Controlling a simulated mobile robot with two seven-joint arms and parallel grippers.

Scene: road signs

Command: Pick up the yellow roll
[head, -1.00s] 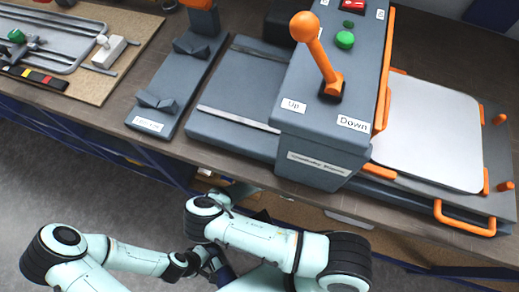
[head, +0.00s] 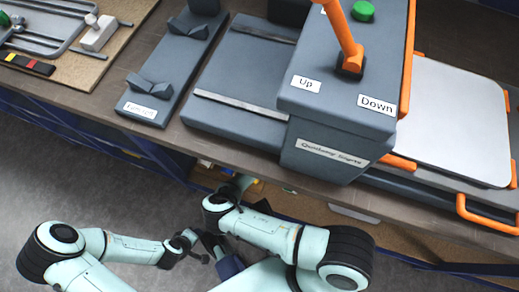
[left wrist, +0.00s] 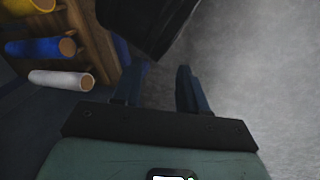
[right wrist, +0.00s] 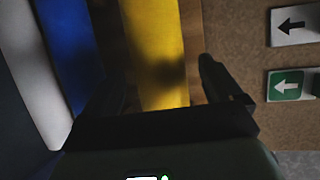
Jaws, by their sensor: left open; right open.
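The yellow roll (right wrist: 157,55) lies between the two fingers of my open right gripper (right wrist: 165,85) in the right wrist view, with a dark shadow across it. I cannot tell how far the fingers reach around it. The yellow roll's end also shows at the top left of the left wrist view (left wrist: 30,6). My left gripper (left wrist: 160,85) is open and empty, apart from the rolls. In the head view the right gripper is hidden under the table edge.
A blue roll (right wrist: 68,40) and a white roll (right wrist: 32,75) lie beside the yellow one. A wooden rack (left wrist: 95,40) holds the rolls. Arrow signs (right wrist: 290,85) are on a brown board at right. The workbench with the grey sign machine (head: 335,120) stands above.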

